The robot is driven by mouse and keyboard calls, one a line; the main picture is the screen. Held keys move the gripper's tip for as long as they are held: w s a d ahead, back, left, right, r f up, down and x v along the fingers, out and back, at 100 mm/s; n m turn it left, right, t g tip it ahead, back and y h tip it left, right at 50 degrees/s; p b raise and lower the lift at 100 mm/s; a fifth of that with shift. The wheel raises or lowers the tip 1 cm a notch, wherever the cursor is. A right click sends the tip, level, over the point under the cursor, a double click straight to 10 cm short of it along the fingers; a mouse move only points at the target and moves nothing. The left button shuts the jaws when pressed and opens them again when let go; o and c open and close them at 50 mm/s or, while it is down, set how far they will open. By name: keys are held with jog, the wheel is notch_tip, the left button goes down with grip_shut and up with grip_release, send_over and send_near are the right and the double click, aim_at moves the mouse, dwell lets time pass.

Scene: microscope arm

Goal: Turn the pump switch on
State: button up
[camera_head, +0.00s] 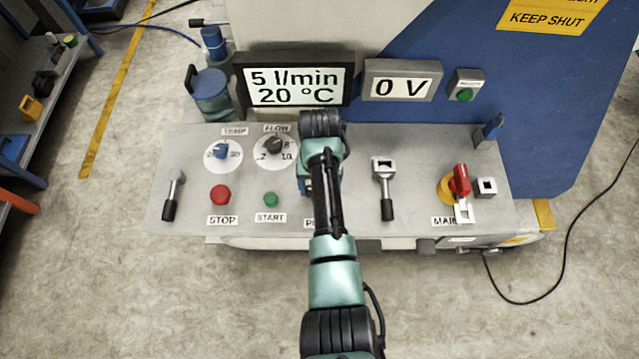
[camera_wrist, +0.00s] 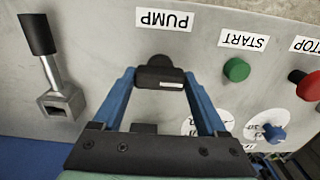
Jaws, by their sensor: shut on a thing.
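The pump switch (camera_wrist: 160,76) is a black knob with a small white mark, beside the PUMP label (camera_wrist: 164,19), which reads upside down in the wrist view. My gripper (camera_wrist: 160,80) has its two blue fingers on either side of this knob and is shut on it. In the head view my arm covers the switch and most of the label. A blue part of my gripper (camera_head: 306,186) shows there at the arm's left edge. I cannot tell the knob's setting.
The green START button (camera_wrist: 236,69) and red STOP button (camera_wrist: 309,86) lie to the right in the wrist view, and a black-handled lever (camera_wrist: 50,70) to the left. The displays (camera_head: 297,86) read 5 l/min, 20 °C and 0 V. A red-and-yellow main switch (camera_head: 459,180) stands at the panel's right.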

jog(key=shift+w, duration=0.1)
dwell(0.3)
jog(key=o, duration=1.3)
jog(key=shift+r, duration=0.1)
notch_tip(320, 180, up, 13)
